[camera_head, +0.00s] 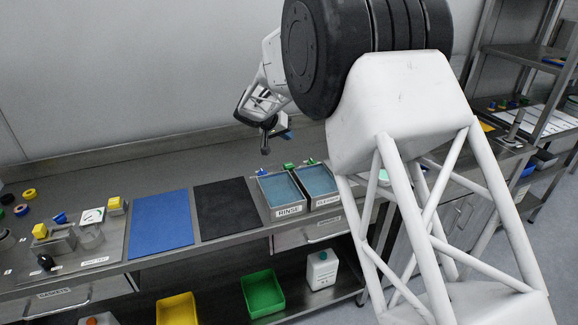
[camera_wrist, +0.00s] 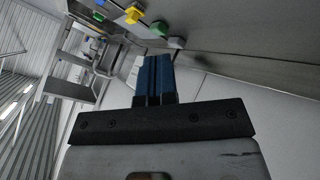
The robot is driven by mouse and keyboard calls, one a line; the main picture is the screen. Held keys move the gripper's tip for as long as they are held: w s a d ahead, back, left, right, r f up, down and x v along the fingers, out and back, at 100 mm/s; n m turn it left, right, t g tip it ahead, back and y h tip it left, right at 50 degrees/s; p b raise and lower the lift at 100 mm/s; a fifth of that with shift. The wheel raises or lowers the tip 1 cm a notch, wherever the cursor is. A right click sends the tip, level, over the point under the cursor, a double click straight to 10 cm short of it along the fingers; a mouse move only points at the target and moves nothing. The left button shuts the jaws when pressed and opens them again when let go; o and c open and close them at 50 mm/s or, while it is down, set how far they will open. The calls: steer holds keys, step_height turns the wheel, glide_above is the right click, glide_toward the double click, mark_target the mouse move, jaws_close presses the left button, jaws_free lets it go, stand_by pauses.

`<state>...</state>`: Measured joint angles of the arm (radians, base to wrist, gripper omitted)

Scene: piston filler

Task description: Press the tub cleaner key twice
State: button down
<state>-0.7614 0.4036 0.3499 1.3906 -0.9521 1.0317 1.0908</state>
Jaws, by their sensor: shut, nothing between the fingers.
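I cannot pick out the tub cleaner key with certainty in either view. Two grey tubs with blue insides stand on the bench; the left one, the rinse tub (camera_head: 290,210), is labelled RINSE, and the label of the right tub (camera_head: 327,201) is too small to read. Small blue and green pieces sit at their back edges. My gripper (camera_head: 266,148) is above and behind the rinse tub, clear of the bench. In the wrist view my gripper (camera_wrist: 154,62) shows blue fingers close together with nothing between them. My arm hides part of the bench right of the tubs.
A blue mat (camera_head: 161,219) and a black mat (camera_head: 226,208) lie left of the tubs. Yellow (camera_head: 175,309) and green (camera_head: 262,294) bins and a white jug (camera_head: 322,269) stand on the lower shelf. A yellow knob (camera_wrist: 133,14) and a green one (camera_wrist: 159,28) show beyond my fingers.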

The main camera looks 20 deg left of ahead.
mark_target(288, 164)
steer(key=shift+f, duration=0.2)
steer(key=shift+f, duration=4.15)
steer(key=shift+f, duration=1.25)
stand_by(0.6)
steer(key=shift+r, duration=1.2)
steer(key=shift+r, duration=0.15)
steer(key=shift+r, duration=2.35)
